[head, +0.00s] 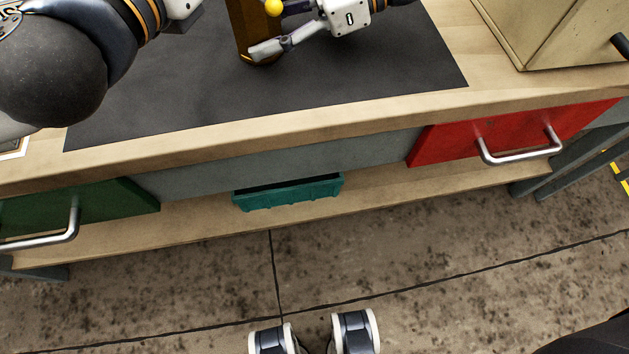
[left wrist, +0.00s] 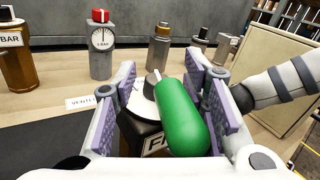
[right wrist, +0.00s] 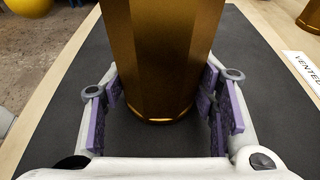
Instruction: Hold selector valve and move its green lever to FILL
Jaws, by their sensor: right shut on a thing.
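The selector valve is a brass, many-sided body (head: 246,28) standing on the dark mat, its top cut off in the head view. My right gripper (head: 262,46) is shut on it low down; in the right wrist view the brass body (right wrist: 162,55) sits between the purple pads. In the left wrist view the green lever (left wrist: 185,120) rises from the valve's top towards the camera. My left gripper (left wrist: 165,100) is open, with fingers on both sides of the lever; contact is unclear.
A wooden box (head: 550,30) is at the right. The front of the mat (head: 300,95) is clear.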

